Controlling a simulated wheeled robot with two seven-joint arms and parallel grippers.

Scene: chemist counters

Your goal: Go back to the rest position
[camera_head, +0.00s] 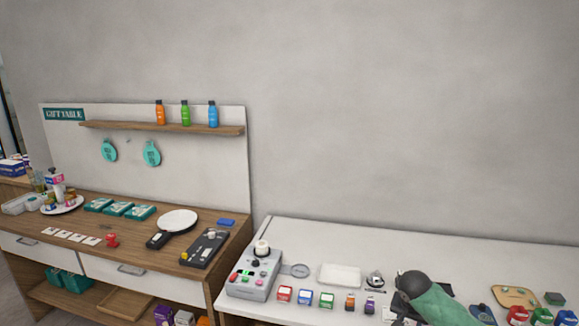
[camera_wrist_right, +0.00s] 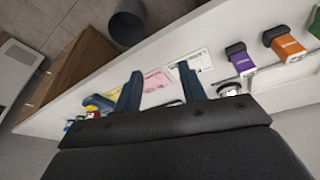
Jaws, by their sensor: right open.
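My right arm (camera_head: 432,303), green with a black joint, reaches in at the lower right over the white counter (camera_head: 340,240). In the right wrist view my right gripper (camera_wrist_right: 159,70) is open, with its two dark fingers apart. No object shows held between them. Papers lie on the counter past the fingers: a pink one (camera_wrist_right: 156,80) and a white one (camera_wrist_right: 198,62). In the head view the arm hides part of the counter. My left gripper is not in view.
A grey device (camera_head: 254,277) and several small bottles, one orange (camera_head: 350,301), stand along the counter's front. A bell (camera_head: 375,279) and a white tray (camera_head: 340,274) lie left of my arm. A wooden gift table (camera_head: 120,222) stands left. The counter's back strip is clear.

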